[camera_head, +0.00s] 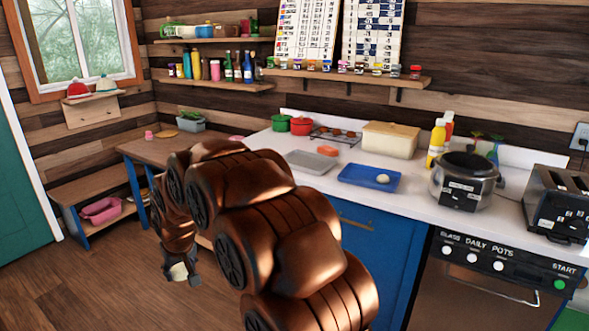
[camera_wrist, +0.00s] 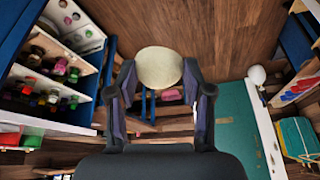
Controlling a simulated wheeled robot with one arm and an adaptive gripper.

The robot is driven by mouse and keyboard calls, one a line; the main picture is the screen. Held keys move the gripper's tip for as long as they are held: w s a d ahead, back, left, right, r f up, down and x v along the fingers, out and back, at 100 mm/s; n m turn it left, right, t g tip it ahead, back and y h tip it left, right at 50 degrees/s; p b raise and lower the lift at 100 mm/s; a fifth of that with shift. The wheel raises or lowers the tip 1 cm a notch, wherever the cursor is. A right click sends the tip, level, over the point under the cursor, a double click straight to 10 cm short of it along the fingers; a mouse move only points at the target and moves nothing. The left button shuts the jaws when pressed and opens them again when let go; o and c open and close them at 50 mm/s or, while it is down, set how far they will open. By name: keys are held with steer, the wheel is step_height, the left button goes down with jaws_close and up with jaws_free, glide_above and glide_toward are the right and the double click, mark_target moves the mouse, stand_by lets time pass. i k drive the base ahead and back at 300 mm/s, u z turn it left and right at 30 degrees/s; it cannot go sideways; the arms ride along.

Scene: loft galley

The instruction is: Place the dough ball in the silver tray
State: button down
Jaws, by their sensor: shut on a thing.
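The dough ball (camera_wrist: 160,67) is a pale beige round lump between the fingertips of my gripper (camera_wrist: 158,84) in the wrist view. My gripper is shut on it, and the ball sticks out past the fingertips. In the head view my gripper (camera_head: 181,274) hangs low at the left, above the wood floor and away from the counter; a pale patch of the ball (camera_head: 178,271) shows there. The silver tray (camera_head: 311,161) is a flat grey tray on the white counter, left of a blue tray; it looks empty. My arm covers part of the counter front.
A cooker (camera_head: 466,181) and toaster (camera_head: 558,202) stand right. A wooden table (camera_head: 150,150) stands left.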

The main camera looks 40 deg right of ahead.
mark_target(297, 160)
steer(key=u, duration=0.25)
steer(key=i, duration=1.1)
steer(key=z, duration=0.6)
steer(key=i, duration=1.05)
steer(key=z, duration=0.7)
